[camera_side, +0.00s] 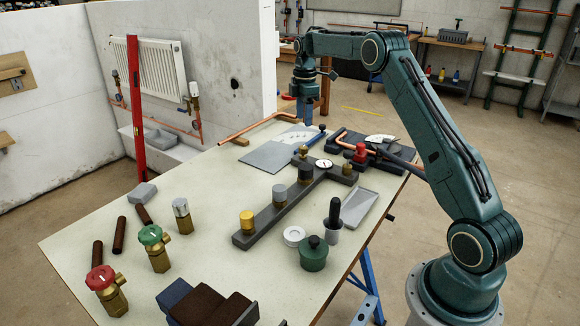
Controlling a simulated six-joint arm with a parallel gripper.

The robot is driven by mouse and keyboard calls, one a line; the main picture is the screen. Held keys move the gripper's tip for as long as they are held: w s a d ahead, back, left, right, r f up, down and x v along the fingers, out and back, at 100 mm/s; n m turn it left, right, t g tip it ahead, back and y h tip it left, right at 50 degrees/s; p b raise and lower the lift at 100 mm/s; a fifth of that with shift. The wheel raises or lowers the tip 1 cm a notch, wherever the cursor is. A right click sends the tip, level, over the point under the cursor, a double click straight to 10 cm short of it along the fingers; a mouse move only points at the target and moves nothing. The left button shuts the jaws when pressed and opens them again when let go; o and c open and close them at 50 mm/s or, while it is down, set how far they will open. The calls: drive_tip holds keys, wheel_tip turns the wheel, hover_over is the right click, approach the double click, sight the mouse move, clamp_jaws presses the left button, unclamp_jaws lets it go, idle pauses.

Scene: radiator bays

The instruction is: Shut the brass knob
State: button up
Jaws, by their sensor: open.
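A yellow, brass-coloured knob (247,221) stands at the near left end of a dark manifold bar (263,229). I take it to be the brass knob; how far it is turned cannot be read. A silver knob (279,195) and a dark knob (305,174) stand farther along the same bar, followed by a white-faced gauge (323,164). My gripper (304,120) is open and points down over the far part of the table, well behind the brass knob and apart from it. Its fingertips are small in this view.
A red knob (361,153), copper pipe and a dark block stand behind the bar. A green pot (313,254), white ring (294,236) and grey tray (358,207) lie to its right. Green-topped (150,235) and red-topped (99,278) valves stand at front left. Bare table surrounds the bar's left side.

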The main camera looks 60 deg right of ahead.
sight(303, 147)
wheel_tip(303, 147, down, 11)
drive_tip(key=shift+r, duration=0.15)
idle(0.4)
drive_tip(key=c, duration=1)
